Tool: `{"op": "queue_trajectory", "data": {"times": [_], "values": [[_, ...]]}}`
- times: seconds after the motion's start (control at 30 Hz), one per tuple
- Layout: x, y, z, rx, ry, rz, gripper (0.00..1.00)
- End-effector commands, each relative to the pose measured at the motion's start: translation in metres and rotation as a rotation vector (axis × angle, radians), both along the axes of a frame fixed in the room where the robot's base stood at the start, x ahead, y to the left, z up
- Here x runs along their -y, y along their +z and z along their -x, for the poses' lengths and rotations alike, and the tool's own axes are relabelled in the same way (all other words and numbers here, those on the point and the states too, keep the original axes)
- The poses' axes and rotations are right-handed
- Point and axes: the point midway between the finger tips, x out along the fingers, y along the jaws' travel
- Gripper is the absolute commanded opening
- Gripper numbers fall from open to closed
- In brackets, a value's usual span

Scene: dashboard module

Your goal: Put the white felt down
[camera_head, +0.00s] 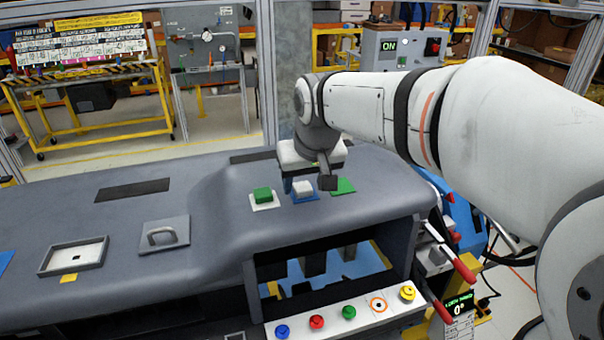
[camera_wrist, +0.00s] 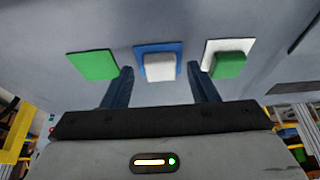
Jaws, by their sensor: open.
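The white felt block (camera_head: 303,187) rests on a blue square pad (camera_head: 305,198) on the grey dashboard. In the wrist view the white block (camera_wrist: 160,68) sits on the blue pad (camera_wrist: 158,47), in the gap between my gripper's fingers. My gripper (camera_wrist: 160,72) is open, one finger on each side of the block with space between. In the head view my gripper (camera_head: 307,184) is low over the pads. A green block (camera_head: 263,194) sits on a white square pad (camera_head: 265,206) to the left. A bare green pad (camera_head: 342,186) lies to the right.
A shallow tray (camera_head: 74,257) and a plate with a handle (camera_head: 164,235) lie on the dashboard at left. A row of coloured buttons (camera_head: 349,312) runs along the front below an open compartment. The dashboard top left of the pads is mostly clear.

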Motion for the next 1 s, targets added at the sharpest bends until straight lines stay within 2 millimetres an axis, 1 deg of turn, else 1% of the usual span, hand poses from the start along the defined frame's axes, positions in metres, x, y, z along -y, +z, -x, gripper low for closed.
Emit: {"op": "queue_trajectory", "data": {"times": [0.3, 0.4, 0.5, 0.63, 0.7, 0.77, 0.87, 0.9, 0.97, 1.0], "values": [[0.007, 0.061, 0.024, 0.006, 0.0, -0.002, 0.53], [0.01, 0.079, 0.032, 0.004, 0.0, -0.001, 0.53], [0.011, 0.092, 0.036, 0.004, -0.001, -0.001, 0.53], [0.013, 0.101, 0.041, 0.001, -0.002, 0.0, 0.53], [0.019, 0.098, 0.045, -0.003, -0.012, 0.001, 0.53], [0.029, 0.088, 0.052, -0.009, -0.029, 0.004, 0.53], [0.056, 0.056, 0.071, -0.025, -0.076, 0.009, 0.53], [0.068, 0.039, 0.081, -0.032, -0.101, 0.012, 0.53], [0.086, 0.014, 0.099, -0.043, -0.137, 0.014, 0.53], [0.096, -0.003, 0.111, -0.05, -0.159, 0.016, 0.53]]}}
